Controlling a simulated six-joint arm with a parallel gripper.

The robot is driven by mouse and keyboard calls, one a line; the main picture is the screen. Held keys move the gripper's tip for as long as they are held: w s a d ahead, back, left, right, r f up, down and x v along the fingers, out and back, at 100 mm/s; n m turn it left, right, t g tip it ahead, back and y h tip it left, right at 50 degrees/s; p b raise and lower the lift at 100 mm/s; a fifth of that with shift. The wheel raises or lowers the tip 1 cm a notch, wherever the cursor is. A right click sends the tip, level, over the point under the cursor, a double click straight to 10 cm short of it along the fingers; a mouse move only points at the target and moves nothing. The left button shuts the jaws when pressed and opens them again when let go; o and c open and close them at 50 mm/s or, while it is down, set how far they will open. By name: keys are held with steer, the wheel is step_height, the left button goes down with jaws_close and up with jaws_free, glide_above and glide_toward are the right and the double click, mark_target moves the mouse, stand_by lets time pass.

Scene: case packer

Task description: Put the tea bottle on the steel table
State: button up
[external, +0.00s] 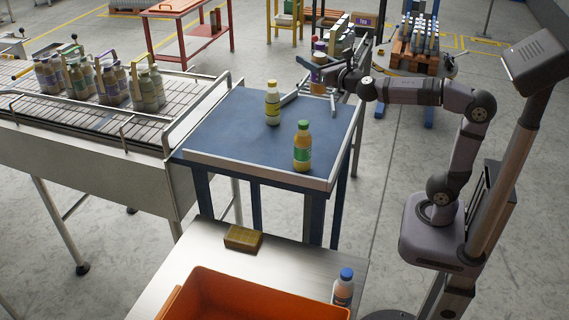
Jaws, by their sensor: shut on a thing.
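My gripper (338,78) is at the far right corner of the blue table, shut on a bottle with a purple cap and amber-brown body (318,77). The fingers hide part of this bottle, and I cannot read its label; it looks upright. A yellow-capped bottle with pale contents (272,104) and a green-capped bottle with orange contents (302,148) stand upright on the blue table. I cannot tell for certain which bottle holds tea. The steel table (180,269) is in the foreground, well apart from my gripper.
On the steel table are an orange crate (255,296), a brown block (243,239) and a blue-capped bottle (343,287). The blue table (225,130) has a raised pale front rail. A conveyor (90,125) with several bottle packs stands at left. The steel table's left part is clear.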

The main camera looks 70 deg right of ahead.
steer(key=a+f+n+t+y+b, duration=0.1)
steer(key=a+f+n+y+b, duration=0.2)
steer(key=a, duration=0.9)
steer(key=a+f+n+t+y+b, duration=0.1)
steer(key=a+n+y+b, duration=0.3)
steer(key=a, duration=0.7)
steer(key=a+f+n+t+y+b, duration=0.15)
steer(key=a+y, duration=0.35)
steer(key=a, duration=0.7)
steer(key=s+a+f+n+g+y+b, duration=0.15)
steer(key=a+f+y+b, duration=0.25)
steer(key=a+f+b, duration=0.5)
steer(key=s+a+f+n+g+y+b, duration=0.1)
steer(key=s+a+f+n+y+b, duration=0.15)
steer(key=a+f+b, duration=0.65)
steer(key=a+f, duration=0.3)
steer(key=f, duration=0.8)
steer(key=shift+w+a+f+y, duration=0.2)
steer(key=shift+f+y, duration=0.15)
steer(key=shift+f, duration=0.2)
steer(key=o, duration=1.3)
steer(key=shift+c, duration=0.2)
